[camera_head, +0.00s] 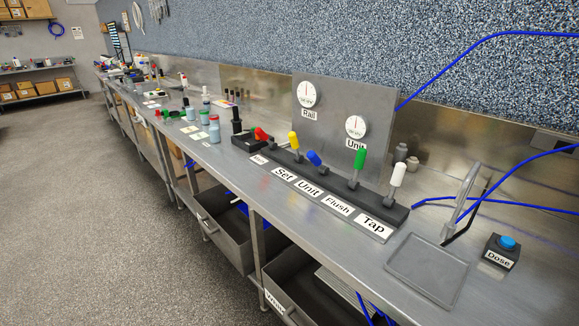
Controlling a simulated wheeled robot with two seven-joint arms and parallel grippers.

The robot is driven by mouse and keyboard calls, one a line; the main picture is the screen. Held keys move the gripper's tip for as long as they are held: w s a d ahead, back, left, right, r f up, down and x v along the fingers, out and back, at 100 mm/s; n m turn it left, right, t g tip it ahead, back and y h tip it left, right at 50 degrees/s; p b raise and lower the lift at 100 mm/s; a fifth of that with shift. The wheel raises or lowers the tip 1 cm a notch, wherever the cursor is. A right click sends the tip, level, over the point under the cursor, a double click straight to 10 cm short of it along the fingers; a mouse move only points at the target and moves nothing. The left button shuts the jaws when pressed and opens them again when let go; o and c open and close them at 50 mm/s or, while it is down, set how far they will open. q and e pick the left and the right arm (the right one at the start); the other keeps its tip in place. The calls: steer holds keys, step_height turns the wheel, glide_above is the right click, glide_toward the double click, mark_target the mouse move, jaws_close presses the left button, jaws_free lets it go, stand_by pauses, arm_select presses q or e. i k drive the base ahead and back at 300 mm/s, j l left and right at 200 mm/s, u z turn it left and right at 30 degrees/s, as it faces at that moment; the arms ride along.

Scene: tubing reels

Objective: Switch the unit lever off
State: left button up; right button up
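A dark lever block (335,185) lies along the steel bench with several coloured levers in a row. By order along the row, the blue lever (314,158) matches the "Unit" label (308,188). It is tilted over, leaning to the left in the picture. The red lever (262,134) is also tilted over. The yellow lever (294,141), green lever (359,160) and white lever (398,174) stand about upright. The "Unit" gauge (355,127) is on the panel behind. Neither of my grippers is in view.
The "Rail" gauge (308,95) is on the same panel. Blue tubing (500,208) runs at the right. Bottles (214,129) stand left of the levers. Open drawers (222,230) hang below.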

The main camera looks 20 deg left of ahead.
mark_target(311, 154)
steer(key=u, duration=0.55)
steer(key=i+j+u, duration=0.45)
steer(key=u, duration=0.2)
steer(key=i, duration=0.1)
